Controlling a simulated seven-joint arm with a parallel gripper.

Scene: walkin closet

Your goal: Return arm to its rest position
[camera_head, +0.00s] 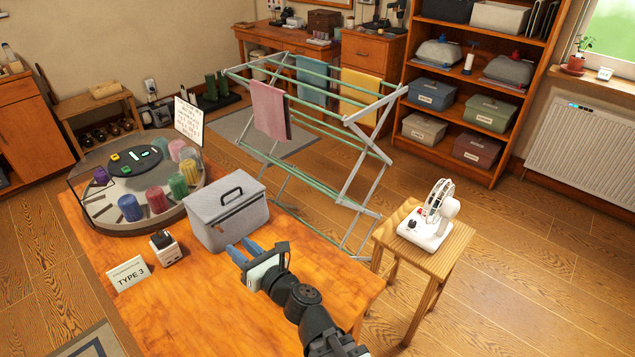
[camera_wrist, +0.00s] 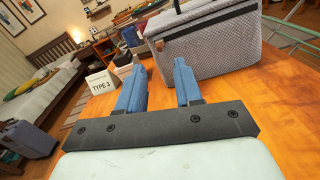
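My gripper (camera_head: 243,252) is over the right part of the wooden table (camera_head: 215,300), just in front of the grey zippered case (camera_head: 228,212). In the wrist view its two blue fingers (camera_wrist: 158,85) stand apart with nothing between them, so it is open and empty. The grey case (camera_wrist: 205,45) is close ahead of the fingers in that view; whether they touch it I cannot tell. My arm reaches in from the bottom of the head view.
A "TYPE 3" card (camera_head: 127,273) and a small white-and-black device (camera_head: 165,247) stand on the table, left of the case. A round tray (camera_head: 110,215) holds coloured cylinders. A white fan (camera_head: 432,222) sits on a stool (camera_head: 440,255). A drying rack (camera_head: 345,165) stands behind.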

